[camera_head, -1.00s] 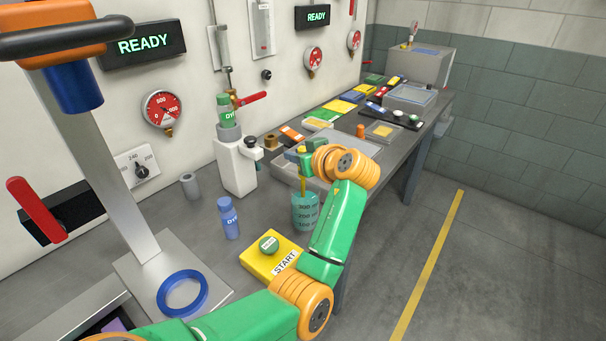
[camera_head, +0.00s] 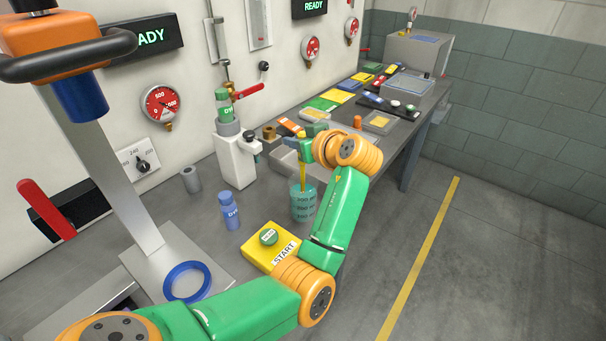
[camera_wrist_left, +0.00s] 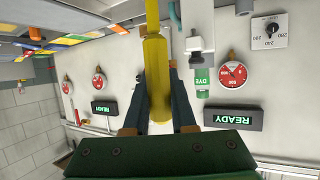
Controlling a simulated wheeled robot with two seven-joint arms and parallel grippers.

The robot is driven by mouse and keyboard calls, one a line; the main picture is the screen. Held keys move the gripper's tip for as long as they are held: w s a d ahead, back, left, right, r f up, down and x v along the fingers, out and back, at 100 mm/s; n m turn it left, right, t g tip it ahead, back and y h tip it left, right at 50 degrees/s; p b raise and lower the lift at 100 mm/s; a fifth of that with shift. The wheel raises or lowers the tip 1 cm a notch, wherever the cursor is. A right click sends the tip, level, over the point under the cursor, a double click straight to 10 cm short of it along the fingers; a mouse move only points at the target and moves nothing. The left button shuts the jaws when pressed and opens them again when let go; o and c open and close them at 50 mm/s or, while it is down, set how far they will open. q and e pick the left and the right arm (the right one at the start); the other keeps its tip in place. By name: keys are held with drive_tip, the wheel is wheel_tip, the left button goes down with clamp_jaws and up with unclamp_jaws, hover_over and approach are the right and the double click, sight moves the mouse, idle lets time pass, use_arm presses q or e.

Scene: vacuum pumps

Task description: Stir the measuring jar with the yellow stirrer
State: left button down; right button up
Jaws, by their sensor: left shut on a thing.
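The measuring jar (camera_head: 303,206), a clear beaker with teal liquid and printed marks, stands on the bench near its front edge. The yellow stirrer (camera_head: 302,174) stands nearly upright with its lower end inside the jar's mouth. My left gripper (camera_head: 303,145) is above the jar and shut on the stirrer's upper part. In the left wrist view the stirrer (camera_wrist_left: 157,70) runs between the two dark fingers of my left gripper (camera_wrist_left: 158,105). The jar does not show in that view. My right gripper is not in view.
A yellow START box (camera_head: 262,243) with a green button is left of the jar, by a blue dye bottle (camera_head: 229,211). A white dispenser (camera_head: 236,160) holds a green bottle. A grey tray (camera_head: 283,158) lies behind the jar. A blue ring (camera_head: 187,266) is at front left.

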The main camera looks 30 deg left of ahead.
use_arm(q)
wheel_tip(320, 180, up, 10)
drive_tip(key=p, duration=0.7)
drive_tip(key=shift+r+p, duration=0.25)
drive_tip(key=shift+p, duration=0.15)
